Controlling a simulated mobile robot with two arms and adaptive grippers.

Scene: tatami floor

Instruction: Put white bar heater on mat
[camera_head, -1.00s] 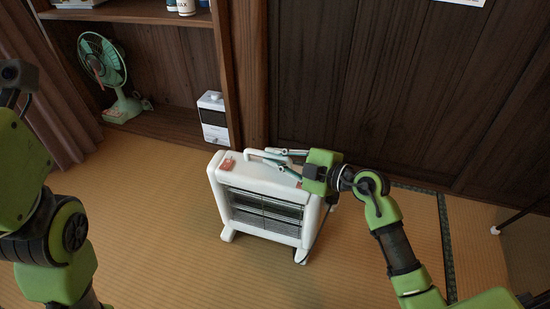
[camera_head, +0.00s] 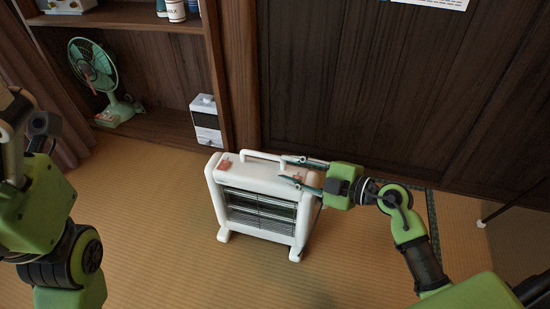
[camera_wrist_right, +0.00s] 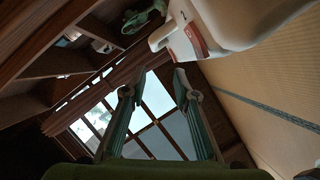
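The white bar heater (camera_head: 262,205) stands upright on the tatami floor in the head view, with its grille facing me and a handle (camera_head: 262,154) on top. Part of it shows at the top right of the wrist view (camera_wrist_right: 225,22). My right gripper (camera_head: 291,170) is open beside the heater's top right end; its fingers show spread and empty in the wrist view (camera_wrist_right: 156,84). Whether a finger touches the heater I cannot tell. My left arm is at the left edge, its fingers not visible. I see no mat separate from the tatami.
A wooden shelf at the back left holds a green fan (camera_head: 98,80). A small white appliance (camera_head: 207,120) stands by the shelf post. Dark wooden panels (camera_head: 360,90) close off the back. The tatami floor (camera_head: 165,225) is clear in front and left of the heater.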

